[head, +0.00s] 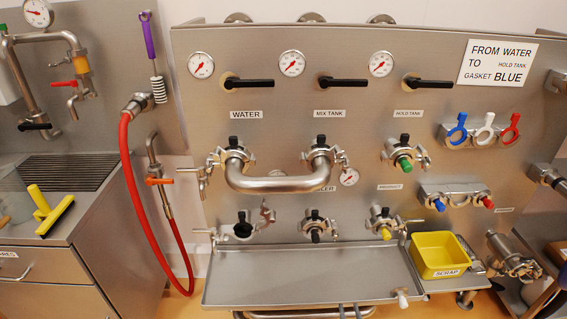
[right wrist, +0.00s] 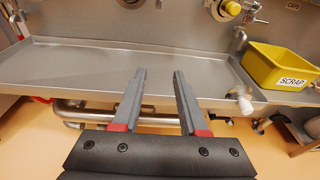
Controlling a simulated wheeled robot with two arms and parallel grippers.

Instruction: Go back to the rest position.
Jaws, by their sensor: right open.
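My right gripper (head: 349,309) shows only as two fingertips at the bottom edge of the head view, in front of the steel drip tray (head: 310,274). In the right wrist view the right gripper (right wrist: 159,72) is open, its two grey fingers apart with nothing between them. The fingers point toward the tray's front edge, and the tray (right wrist: 90,62) spans the view beyond them. My left gripper is not in view.
A steel panel carries a U-shaped pipe (head: 283,184) joining the WATER and MIX TANK ports. A yellow SCRAP bin (head: 436,254) stands right of the tray. A red hose (head: 135,200) hangs left. A yellow squeegee (head: 52,213) lies on the left counter.

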